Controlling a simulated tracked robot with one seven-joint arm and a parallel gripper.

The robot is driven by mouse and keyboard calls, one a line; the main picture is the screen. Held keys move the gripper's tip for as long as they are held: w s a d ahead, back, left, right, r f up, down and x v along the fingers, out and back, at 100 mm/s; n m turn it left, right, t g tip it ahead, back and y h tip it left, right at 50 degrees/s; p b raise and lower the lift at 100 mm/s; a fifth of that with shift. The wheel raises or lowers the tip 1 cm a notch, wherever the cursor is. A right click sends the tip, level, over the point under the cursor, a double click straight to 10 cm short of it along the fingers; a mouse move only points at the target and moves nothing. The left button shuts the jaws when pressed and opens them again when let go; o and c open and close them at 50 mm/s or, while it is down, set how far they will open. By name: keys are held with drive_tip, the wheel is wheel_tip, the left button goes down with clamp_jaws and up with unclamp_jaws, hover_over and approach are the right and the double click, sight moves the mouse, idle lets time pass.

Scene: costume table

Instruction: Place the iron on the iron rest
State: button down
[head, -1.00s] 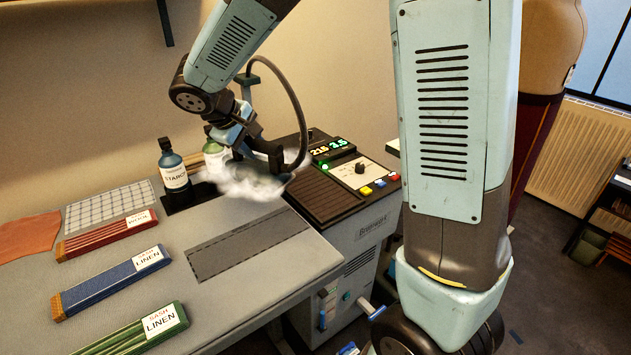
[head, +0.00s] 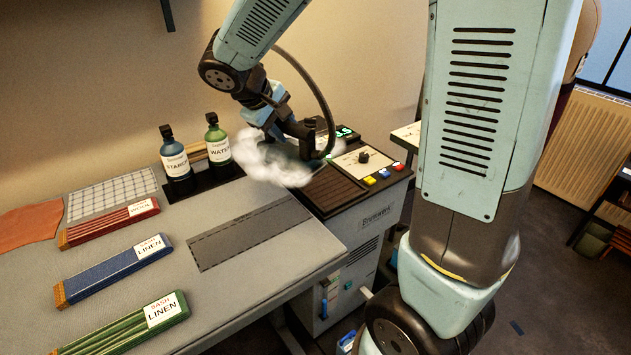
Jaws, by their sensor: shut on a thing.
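My gripper (head: 290,125) is shut on the iron (head: 312,137), which shows as a dark handle and body with a black hose arching up behind it. White steam surrounds the iron's left and lower parts and hides its soleplate. The iron is over the left part of the steam station, above the dark ribbed iron rest (head: 333,193). I cannot tell whether the iron touches the rest. The front of the rest is bare.
The station's control panel (head: 367,162) with coloured buttons lies right of the rest. Starch (head: 174,153) and water (head: 217,140) bottles stand left of the steam. Red, blue (head: 115,268) and green sash bundles and a grey strip (head: 250,230) lie on the ironing table (head: 225,290).

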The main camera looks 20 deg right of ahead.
drive_tip(key=s+d+m+g, duration=0.2)
drive_tip(key=s+d+m, duration=0.1)
drive_tip(key=s+d, duration=0.65)
drive_tip(key=w+d+f, duration=0.2)
drive_tip(key=w+f, duration=1)
drive_tip(key=w, duration=0.2)
drive_tip(key=shift+d+h, duration=0.2)
drive_tip(key=shift+h, duration=0.1)
drive_tip(key=shift+w+f, duration=0.1)
drive_tip(key=shift+f, duration=0.05)
drive_tip(key=c, duration=0.7)
unclamp_jaws()
